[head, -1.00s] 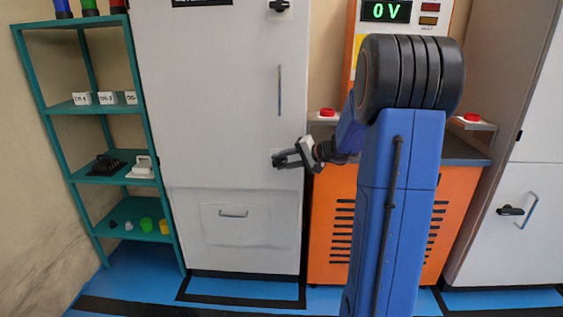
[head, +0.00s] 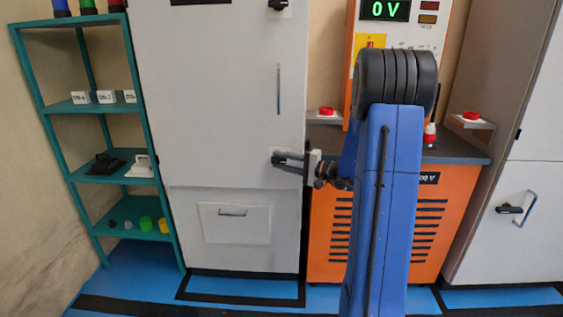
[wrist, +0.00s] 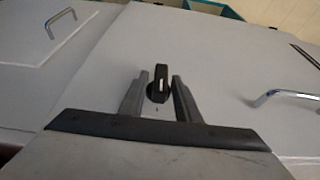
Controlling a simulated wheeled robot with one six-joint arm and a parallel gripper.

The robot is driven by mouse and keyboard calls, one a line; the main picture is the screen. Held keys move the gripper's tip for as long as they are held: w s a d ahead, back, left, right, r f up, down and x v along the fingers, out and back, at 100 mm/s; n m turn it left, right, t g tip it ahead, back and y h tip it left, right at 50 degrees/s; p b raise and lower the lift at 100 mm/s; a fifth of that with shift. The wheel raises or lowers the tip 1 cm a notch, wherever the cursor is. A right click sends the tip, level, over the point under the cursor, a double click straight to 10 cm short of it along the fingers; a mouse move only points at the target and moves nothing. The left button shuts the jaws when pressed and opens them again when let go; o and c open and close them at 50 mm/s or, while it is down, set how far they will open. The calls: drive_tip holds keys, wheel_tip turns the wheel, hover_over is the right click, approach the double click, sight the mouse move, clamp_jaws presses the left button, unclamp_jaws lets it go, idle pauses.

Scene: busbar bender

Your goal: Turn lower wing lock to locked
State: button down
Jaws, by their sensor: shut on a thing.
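The lower wing lock (wrist: 158,84) is a small black wing knob on the front of the grey cabinet (head: 225,100), seen in the wrist view between my two fingers. Its wing lies lengthwise between them. My gripper (wrist: 160,92) is shut on it; it also shows in the head view (head: 277,160) at the cabinet's right edge, below the long vertical handle. In the head view the fingers mostly hide this lock, so its angle against the cabinet cannot be told there.
Another black wing lock (head: 278,5) sits higher on the same door. A drawer handle (head: 233,213) is below. An orange unit (head: 330,230) stands right of the cabinet, with a red button (head: 326,111) above it. A teal shelf (head: 125,215) stands left.

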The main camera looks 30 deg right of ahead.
drive_tip(key=c, duration=1.7)
unclamp_jaws()
drive_tip(key=v, duration=1.7)
drive_tip(key=shift+s+d, duration=0.15)
